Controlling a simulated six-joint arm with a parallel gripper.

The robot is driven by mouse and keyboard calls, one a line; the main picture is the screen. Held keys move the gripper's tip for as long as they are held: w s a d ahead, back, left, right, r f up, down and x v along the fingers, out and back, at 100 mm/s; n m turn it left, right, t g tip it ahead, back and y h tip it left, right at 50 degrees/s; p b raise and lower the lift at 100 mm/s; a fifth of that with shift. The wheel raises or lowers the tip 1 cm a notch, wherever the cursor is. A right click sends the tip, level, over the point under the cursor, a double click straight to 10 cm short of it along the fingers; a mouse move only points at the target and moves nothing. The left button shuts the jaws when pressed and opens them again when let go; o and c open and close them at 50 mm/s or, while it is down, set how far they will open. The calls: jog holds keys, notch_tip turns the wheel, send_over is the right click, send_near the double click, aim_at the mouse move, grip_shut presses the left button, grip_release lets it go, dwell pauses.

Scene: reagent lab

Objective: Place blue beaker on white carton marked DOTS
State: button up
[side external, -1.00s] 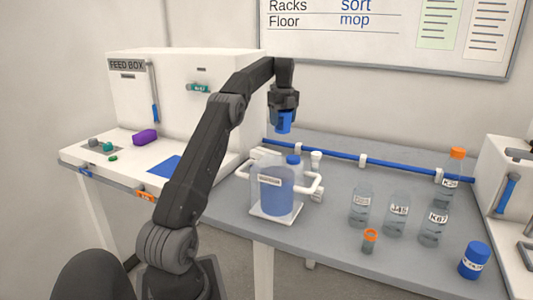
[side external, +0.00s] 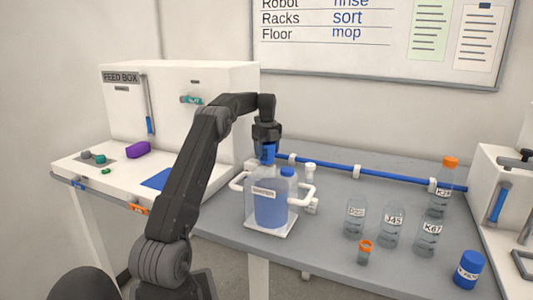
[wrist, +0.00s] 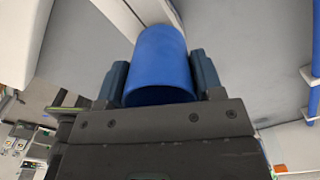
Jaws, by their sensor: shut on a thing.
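My gripper (side external: 267,146) is shut on the blue beaker (side external: 268,157) and holds it behind the top of the clear container of blue liquid. In the wrist view the beaker (wrist: 158,65) sits between the two fingers of my gripper (wrist: 160,78). In the side view the container hides the beaker's lower part, so I cannot tell how high its base is. I cannot make out a white carton marked DOTS in either view; a white surface with no readable mark lies past the beaker in the wrist view.
The handled container (side external: 270,208) stands on a white base close to my gripper. A blue rail (side external: 345,171) runs along the bench back. Labelled bottles (side external: 391,226), an orange-topped vial (side external: 364,252) and a blue jar (side external: 468,268) stand to the right. The feed box (side external: 180,100) is left.

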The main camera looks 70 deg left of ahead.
jog(key=shift+f, duration=0.55)
jog(key=o, duration=0.9)
jog(key=shift+f, duration=0.15)
